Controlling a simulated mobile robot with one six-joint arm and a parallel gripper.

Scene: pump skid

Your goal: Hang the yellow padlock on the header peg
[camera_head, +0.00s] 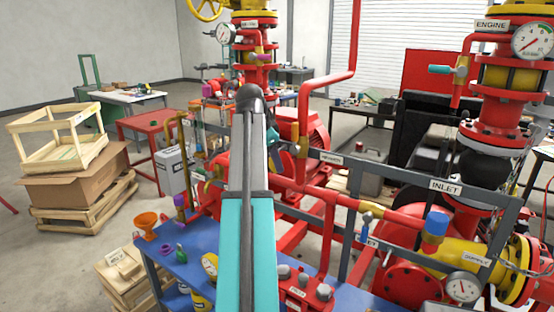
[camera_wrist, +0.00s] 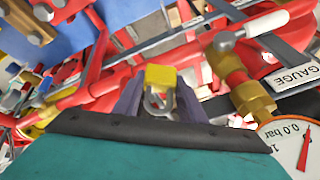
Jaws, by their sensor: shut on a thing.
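In the wrist view, my gripper (camera_wrist: 160,98) is shut on the yellow padlock (camera_wrist: 160,76). The padlock sits between the two dark fingers, its yellow body toward the top of the picture and its metal shackle toward the palm. In the head view, my teal and grey arm stretches up the middle and hides the gripper and padlock. I cannot clearly make out the header peg in either view.
Right of the padlock in the wrist view are a brass fitting (camera_wrist: 252,100), a GAUGE label (camera_wrist: 292,72) and a dial gauge (camera_wrist: 292,145), close to my wrist. A grey frame rail (camera_head: 390,179) and red pipes crowd the right. A blue bench (camera_head: 190,262) stands lower left.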

